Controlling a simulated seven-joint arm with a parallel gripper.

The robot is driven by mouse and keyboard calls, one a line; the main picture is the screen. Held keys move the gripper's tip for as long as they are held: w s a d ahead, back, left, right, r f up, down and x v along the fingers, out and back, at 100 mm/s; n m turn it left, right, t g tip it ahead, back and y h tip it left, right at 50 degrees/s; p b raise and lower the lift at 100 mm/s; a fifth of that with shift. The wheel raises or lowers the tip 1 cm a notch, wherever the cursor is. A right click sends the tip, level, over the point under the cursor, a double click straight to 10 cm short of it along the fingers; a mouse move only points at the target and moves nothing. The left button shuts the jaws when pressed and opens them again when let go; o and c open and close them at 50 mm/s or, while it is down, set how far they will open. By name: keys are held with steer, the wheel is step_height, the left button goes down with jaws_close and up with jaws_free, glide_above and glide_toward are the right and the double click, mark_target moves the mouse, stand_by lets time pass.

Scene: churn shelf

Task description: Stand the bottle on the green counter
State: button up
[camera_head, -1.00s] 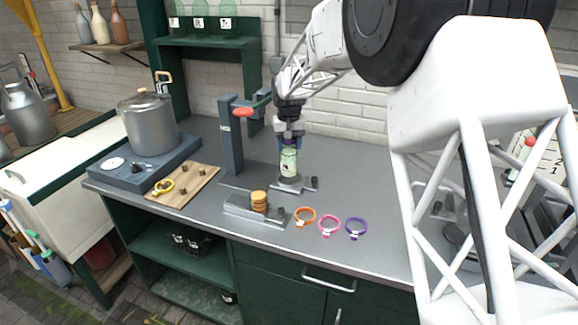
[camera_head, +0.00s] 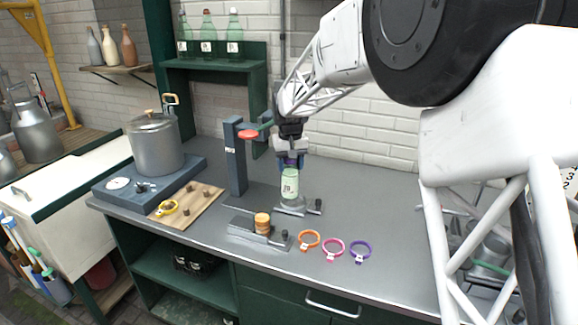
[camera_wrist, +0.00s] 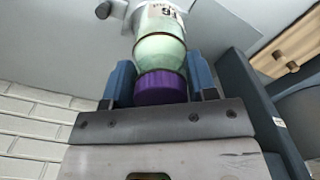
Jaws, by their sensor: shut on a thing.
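The bottle (camera_head: 290,185) is pale green with a white label. It is upright on the counter's back part, with its lower end at a small grey metal fixture (camera_head: 297,209); I cannot tell whether it rests on it. My gripper (camera_head: 291,162) points down and is shut on the bottle's top end. In the wrist view the bottle (camera_wrist: 160,45) has a purple cap (camera_wrist: 160,88), and the blue fingers of my gripper (camera_wrist: 160,80) lie on both sides of it. The counter (camera_head: 375,195) has a grey top and dark green cabinet fronts.
An orange stack (camera_head: 262,222) sits on a metal fixture. Orange (camera_head: 308,239), pink (camera_head: 333,248) and purple rings (camera_head: 360,250) lie near the front edge. A dark post (camera_head: 236,160), wooden board (camera_head: 187,207) and pot (camera_head: 156,145) stand left. Green shelf (camera_head: 213,63) holds bottles.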

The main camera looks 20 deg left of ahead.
steer(key=w+d+m, duration=0.3)
steer(key=w+d, duration=0.3)
steer(key=d, duration=0.7)
steer(key=w+d+m, duration=0.4)
steer(key=w+d, duration=0.2)
steer(key=d, duration=0.7)
steer(key=shift+w+f, duration=0.15)
steer(key=shift+f, duration=0.3)
steer(key=shift+f, duration=3.25)
steer(key=o, duration=1.1)
steer(key=shift+c, duration=1.1)
steer(key=shift+r, duration=0.1)
